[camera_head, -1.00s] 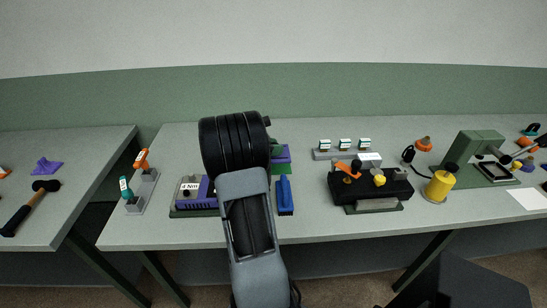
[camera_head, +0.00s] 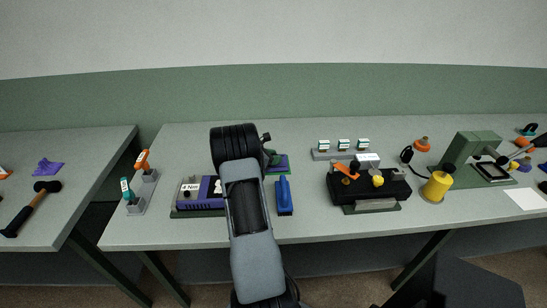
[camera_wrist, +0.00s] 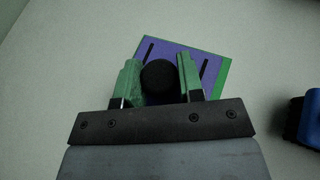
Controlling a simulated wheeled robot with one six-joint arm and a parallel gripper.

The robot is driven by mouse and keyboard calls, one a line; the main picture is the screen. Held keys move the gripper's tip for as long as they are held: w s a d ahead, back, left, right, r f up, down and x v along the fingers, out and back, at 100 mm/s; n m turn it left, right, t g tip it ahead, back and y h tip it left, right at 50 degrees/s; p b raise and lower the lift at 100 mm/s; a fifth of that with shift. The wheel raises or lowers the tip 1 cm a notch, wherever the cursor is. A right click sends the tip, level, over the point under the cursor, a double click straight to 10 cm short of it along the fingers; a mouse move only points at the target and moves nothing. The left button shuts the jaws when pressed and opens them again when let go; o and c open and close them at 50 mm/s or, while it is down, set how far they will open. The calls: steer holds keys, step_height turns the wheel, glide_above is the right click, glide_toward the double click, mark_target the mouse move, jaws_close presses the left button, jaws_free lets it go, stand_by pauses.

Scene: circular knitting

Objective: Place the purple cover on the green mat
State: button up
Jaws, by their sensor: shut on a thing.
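The purple cover (camera_wrist: 174,50) is a flat plate with dark slots and a round black knob, seen in the wrist view. My gripper (camera_wrist: 159,65) has its green fingers shut on this knob. The green mat (camera_wrist: 225,76) lies under the cover and shows as a strip along its right side and top edge. I cannot tell whether the cover touches the mat or hovers just above it. In the head view the cover (camera_head: 282,159) and mat (camera_head: 287,171) show at the right of my wrist, which hides their left part.
A purple and black device (camera_head: 197,195) is to the left. A black device with an orange lever (camera_head: 370,187) stands to the right. The table behind my wrist is clear.

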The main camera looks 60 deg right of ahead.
steer(key=shift+f, duration=0.2)
steer(key=o, duration=0.9)
steer(key=shift+o, duration=0.2)
steer(key=shift+r, duration=0.15)
steer(key=shift+w+a+r, duration=0.15)
steer(key=b+v, duration=0.1)
steer(key=v, duration=1)
steer(key=shift+w+a+r, duration=0.1)
steer(key=shift+a+r, duration=0.1)
steer(key=shift+a, duration=0.05)
steer(key=shift+r, duration=0.1)
